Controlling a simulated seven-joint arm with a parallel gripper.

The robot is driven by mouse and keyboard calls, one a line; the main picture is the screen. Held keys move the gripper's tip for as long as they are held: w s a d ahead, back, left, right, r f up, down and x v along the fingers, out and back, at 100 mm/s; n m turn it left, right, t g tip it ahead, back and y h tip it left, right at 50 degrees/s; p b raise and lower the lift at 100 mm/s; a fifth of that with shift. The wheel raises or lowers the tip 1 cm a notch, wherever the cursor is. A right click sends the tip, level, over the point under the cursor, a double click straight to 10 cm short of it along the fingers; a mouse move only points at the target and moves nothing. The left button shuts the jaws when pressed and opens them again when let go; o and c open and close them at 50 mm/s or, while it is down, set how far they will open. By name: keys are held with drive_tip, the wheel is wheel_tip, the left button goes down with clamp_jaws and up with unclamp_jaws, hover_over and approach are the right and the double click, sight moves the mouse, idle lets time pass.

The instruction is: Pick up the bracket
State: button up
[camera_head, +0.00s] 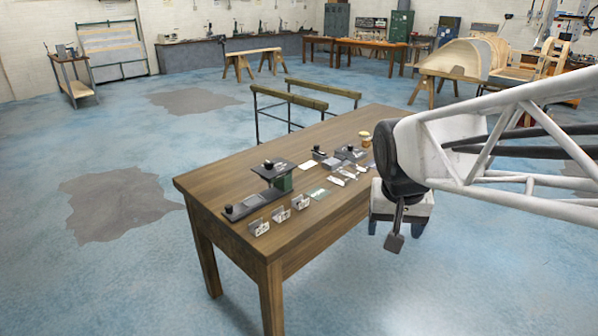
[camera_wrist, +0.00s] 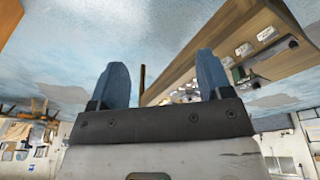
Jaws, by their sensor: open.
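Several small grey metal brackets stand in a row along the near edge of the wooden table (camera_head: 222,190); the nearest bracket (camera_head: 259,227) is at the front left, with others (camera_head: 280,214) (camera_head: 300,202) behind it. Which one the task means, I cannot tell. In the wrist view, which is turned over, small pale pieces like these brackets (camera_wrist: 265,33) lie on the table at upper right. My gripper (camera_head: 395,240) hangs off the table's right side, apart from the brackets. In the wrist view its two blue fingers (camera_wrist: 162,75) are wide apart with nothing between them.
A dark tool with a green post (camera_head: 281,183) stands behind the brackets. Small blocks, flat plates and a jar (camera_head: 365,138) lie farther along the table. The blue floor around the table's left and front is clear.

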drive_tip(key=w+a+m, duration=0.2)
drive_tip(key=w, duration=1.2)
drive_tip(key=m+h, duration=0.2)
drive_tip(key=m, duration=0.3)
hover_over(300, 198)
drive_tip(key=s+a, duration=0.2)
drive_tip(key=s, duration=0.2)
wheel_tip(300, 198, down, 24)
drive_tip(key=shift+s+a+r+t, duration=0.15)
drive_tip(key=shift+a+r+t, duration=0.05)
drive_tip(key=shift+t, duration=0.2)
drive_tip(key=shift+f, duration=0.1)
drive_tip(key=shift+x, duration=1.2)
drive_tip(key=shift+d+f, duration=0.1)
drive_tip(key=shift+x, duration=2.55)
